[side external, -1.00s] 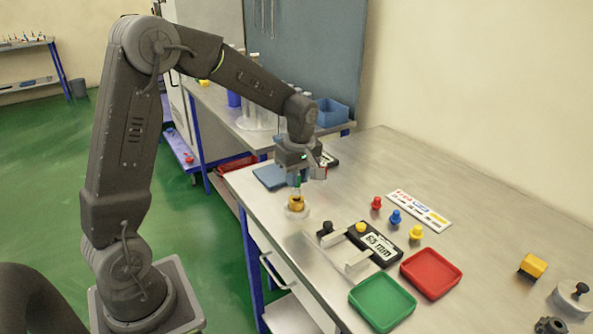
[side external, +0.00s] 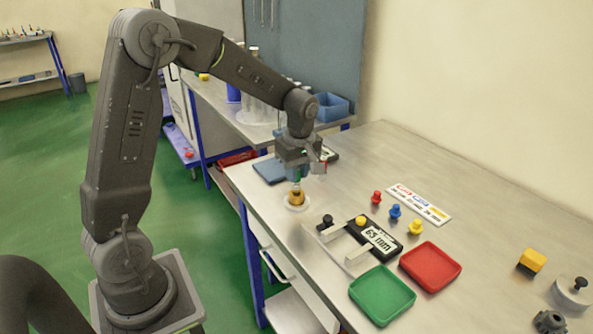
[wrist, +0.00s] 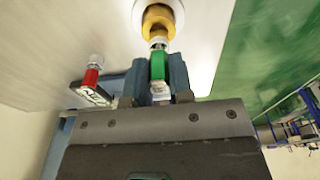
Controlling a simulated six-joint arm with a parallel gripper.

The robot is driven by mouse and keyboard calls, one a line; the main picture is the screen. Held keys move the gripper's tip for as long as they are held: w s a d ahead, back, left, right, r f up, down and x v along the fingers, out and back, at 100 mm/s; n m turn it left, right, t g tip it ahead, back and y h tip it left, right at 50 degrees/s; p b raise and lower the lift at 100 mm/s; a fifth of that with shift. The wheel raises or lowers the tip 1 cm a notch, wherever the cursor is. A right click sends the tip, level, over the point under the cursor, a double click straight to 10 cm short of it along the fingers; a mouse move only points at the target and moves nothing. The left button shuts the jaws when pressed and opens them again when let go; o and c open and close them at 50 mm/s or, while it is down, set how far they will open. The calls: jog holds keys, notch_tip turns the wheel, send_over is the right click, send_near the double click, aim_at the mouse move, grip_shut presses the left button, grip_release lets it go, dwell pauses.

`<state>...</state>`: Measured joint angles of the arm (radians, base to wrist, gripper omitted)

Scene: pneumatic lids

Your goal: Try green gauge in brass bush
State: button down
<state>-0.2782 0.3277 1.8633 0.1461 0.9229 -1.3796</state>
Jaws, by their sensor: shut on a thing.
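My gripper (wrist: 158,78) is shut on the green gauge (wrist: 158,66), which sits between the blue-grey jaws and points at the brass bush. In the side view my gripper (side external: 298,177) is above the bush, with a little green of the gauge (side external: 297,183) showing. The brass bush (side external: 296,198) stands on a pale round base (side external: 297,207); it also shows in the wrist view (wrist: 158,18). The gauge's metal tip (wrist: 159,42) is at the bush's mouth, roughly in line with it. I cannot tell how far the tip is inside.
A measuring stand with a 65 mm display (side external: 381,240) lies to the right, near a green tray (side external: 382,296) and red tray (side external: 431,266). Red (side external: 376,198), blue (side external: 395,211) and yellow (side external: 415,227) gauges stand behind.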

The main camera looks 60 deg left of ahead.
jog(key=shift+f, duration=0.35)
dwell(4.2)
jog(key=shift+r, duration=0.45)
dwell(0.3)
jog(key=shift+r, duration=2.45)
